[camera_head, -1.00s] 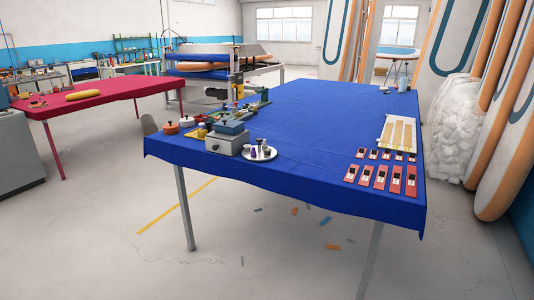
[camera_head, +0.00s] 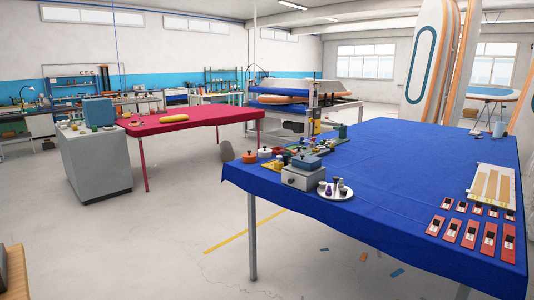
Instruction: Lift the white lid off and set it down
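The blue-covered table (camera_head: 400,170) stands on the right. Near its left corner are small round pots: an orange one (camera_head: 249,156), a pale one (camera_head: 264,153) and another orange one (camera_head: 278,151). The pale pot's top may be a white lid, but it is too small to tell. A grey box (camera_head: 302,179) with a blue-grey top (camera_head: 306,162) sits beside them. A white round tray (camera_head: 335,194) holds small jars. Neither of my grippers is in view.
Red cards (camera_head: 468,233) and a board with tan strips (camera_head: 491,184) lie at the table's right. A red table (camera_head: 190,117) and a grey cabinet (camera_head: 98,165) stand at left. The floor between (camera_head: 170,220) is mostly clear.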

